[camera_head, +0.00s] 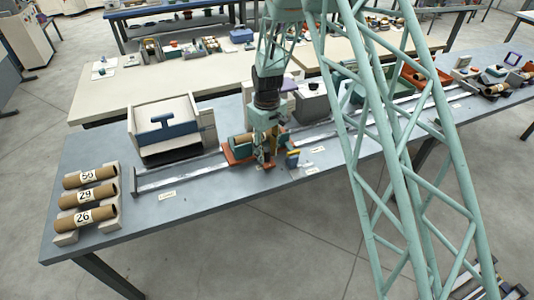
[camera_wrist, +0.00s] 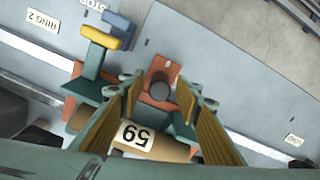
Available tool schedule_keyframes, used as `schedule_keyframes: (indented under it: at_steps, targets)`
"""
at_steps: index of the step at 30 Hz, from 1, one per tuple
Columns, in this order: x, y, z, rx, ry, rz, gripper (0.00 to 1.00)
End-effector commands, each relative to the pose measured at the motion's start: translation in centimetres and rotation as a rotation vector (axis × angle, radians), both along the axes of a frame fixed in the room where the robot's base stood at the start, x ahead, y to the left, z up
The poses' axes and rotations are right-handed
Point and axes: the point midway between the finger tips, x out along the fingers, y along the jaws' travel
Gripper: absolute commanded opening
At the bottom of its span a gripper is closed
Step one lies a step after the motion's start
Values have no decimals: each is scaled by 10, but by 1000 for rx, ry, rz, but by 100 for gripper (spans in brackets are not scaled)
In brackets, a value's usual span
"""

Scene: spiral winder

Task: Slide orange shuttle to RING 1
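The orange shuttle (camera_head: 238,155) sits on the long rail on the grey bench and carries a cardboard tube. In the wrist view the shuttle's orange plate (camera_wrist: 165,72) has an upright dark grey knob (camera_wrist: 160,90), and the tube bears a tag reading 59 (camera_wrist: 135,138). My gripper (camera_head: 266,160) is down over the shuttle in the head view, hiding much of it. In the wrist view my gripper (camera_wrist: 160,88) is open, one finger on each side of the knob, with gaps showing. The RING 2 label (camera_wrist: 42,20) lies upside down at upper left; I cannot read a RING 1 label.
A blue and yellow block (camera_wrist: 108,35) stands beside the shuttle on a teal arm. The rail (camera_head: 185,174) runs clear toward a small label (camera_head: 167,195), too small to read. Numbered tubes (camera_head: 90,195) rest at the left bench end. A white box (camera_head: 165,125) stands behind the rail.

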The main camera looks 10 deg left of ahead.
Motion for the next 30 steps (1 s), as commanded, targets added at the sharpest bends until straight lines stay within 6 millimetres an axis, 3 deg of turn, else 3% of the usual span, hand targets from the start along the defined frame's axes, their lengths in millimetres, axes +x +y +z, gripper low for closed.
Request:
schedule_keyframes:
  at_steps: [11, 30]
  targets:
    - [1, 0, 22, 1, -2, 0, 31]
    - [1, 0, 102, 1, -2, 0, 31]
